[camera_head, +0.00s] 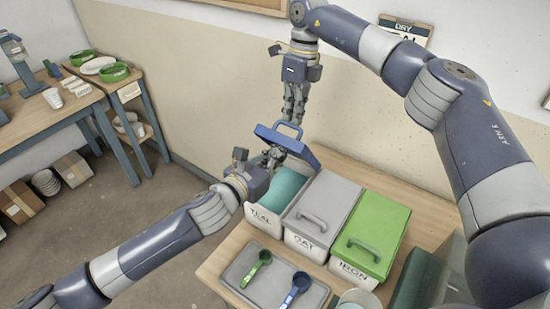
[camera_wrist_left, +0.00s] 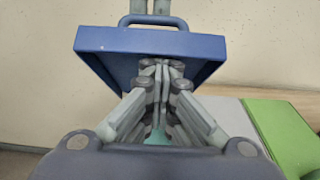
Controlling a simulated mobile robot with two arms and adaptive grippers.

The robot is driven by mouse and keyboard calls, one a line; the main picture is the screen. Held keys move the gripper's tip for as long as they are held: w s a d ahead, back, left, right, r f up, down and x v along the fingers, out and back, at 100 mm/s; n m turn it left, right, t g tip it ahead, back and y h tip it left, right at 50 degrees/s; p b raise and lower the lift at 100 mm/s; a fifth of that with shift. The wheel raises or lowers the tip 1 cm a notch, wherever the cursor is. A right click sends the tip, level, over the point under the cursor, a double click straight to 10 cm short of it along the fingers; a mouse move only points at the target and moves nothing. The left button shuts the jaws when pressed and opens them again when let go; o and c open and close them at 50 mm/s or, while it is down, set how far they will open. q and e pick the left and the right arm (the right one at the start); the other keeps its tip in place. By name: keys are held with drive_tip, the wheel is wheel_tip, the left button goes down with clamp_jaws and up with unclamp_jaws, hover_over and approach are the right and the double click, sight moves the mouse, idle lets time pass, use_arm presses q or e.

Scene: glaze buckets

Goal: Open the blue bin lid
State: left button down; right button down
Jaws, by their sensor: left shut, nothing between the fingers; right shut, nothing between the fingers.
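The blue lid (camera_head: 287,143) is raised and tilted above the blue bin, labelled TEAL (camera_head: 263,219), whose teal contents (camera_head: 283,187) show below it. My left gripper (camera_head: 273,155) is shut and empty just in front of the lid's underside. In the left wrist view, the lid (camera_wrist_left: 150,43) stands tilted beyond the closed fingers of this gripper (camera_wrist_left: 160,68). Whether they touch it I cannot tell. My right gripper (camera_head: 293,112) is shut with nothing in it, pointing down just above the lid's handle (camera_head: 290,126).
A grey-lidded bin (camera_head: 325,207) and a green-lidded bin (camera_head: 374,236) stand to the right of the blue bin. A grey tray (camera_head: 236,270) in front holds a green scoop (camera_head: 257,267) and a blue scoop (camera_head: 296,288). A wooden side table (camera_head: 40,118) stands at the left.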

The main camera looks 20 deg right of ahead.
drive_tip(key=c, duration=1.7)
unclamp_jaws()
drive_tip(key=shift+s+a+f, duration=0.4)
drive_tip(key=shift+s+a, duration=0.1)
drive_tip(key=shift+a, duration=0.15)
drive_tip(key=shift+w+d+f, duration=0.1)
drive_tip(key=shift+w+d, duration=0.15)
drive_tip(key=shift+w, duration=0.05)
drive_tip(key=shift+s+r, duration=0.1)
drive_tip(key=shift+r, duration=0.15)
